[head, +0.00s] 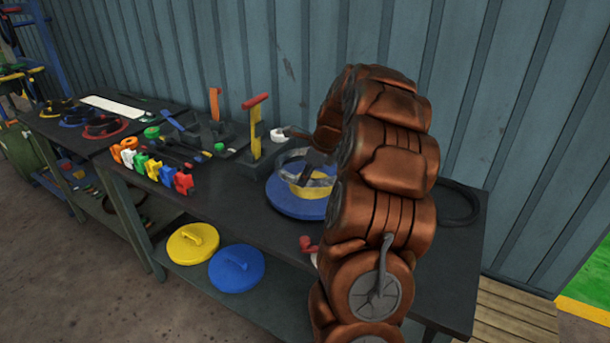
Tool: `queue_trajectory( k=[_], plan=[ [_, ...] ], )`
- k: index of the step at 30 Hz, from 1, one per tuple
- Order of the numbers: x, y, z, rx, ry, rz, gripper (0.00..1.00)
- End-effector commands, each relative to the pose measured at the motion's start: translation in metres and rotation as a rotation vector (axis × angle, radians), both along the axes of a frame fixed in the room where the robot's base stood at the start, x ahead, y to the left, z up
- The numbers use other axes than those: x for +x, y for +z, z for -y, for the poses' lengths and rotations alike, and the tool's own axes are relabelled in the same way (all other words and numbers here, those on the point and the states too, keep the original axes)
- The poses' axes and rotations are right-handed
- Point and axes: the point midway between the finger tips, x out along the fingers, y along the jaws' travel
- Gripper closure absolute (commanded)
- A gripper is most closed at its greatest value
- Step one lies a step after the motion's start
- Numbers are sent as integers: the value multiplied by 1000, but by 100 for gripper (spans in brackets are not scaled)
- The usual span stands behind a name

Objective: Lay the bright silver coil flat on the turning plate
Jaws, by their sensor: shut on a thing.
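The bright silver coil (284,159) is a pale ring over the blue turning plate (292,207), which has a yellow centre (312,190). My gripper (318,164) is shut on the coil at its far right part. The coil's near edge crosses in front of the yellow centre. I cannot tell whether the coil touches the plate or hangs just above it. My copper-coloured arm hides the right side of the plate and part of the coil.
A stand with a yellow post and red handle (255,101) rises just left of the plate. A dark coil (457,204) lies at the table's right end. Coloured blocks (150,165) stand farther left. Yellow (190,247) and blue (232,272) lids lie on the lower shelf.

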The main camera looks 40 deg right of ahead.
Motion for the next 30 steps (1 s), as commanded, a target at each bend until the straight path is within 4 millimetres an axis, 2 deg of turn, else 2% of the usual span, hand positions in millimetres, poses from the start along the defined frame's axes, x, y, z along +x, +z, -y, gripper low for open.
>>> queue_trajectory(
  k=[21,30],
  plan=[
    [1,-49,0,-3,2,3,100],
    [1,-58,1,-2,1,3,100]
  ],
)
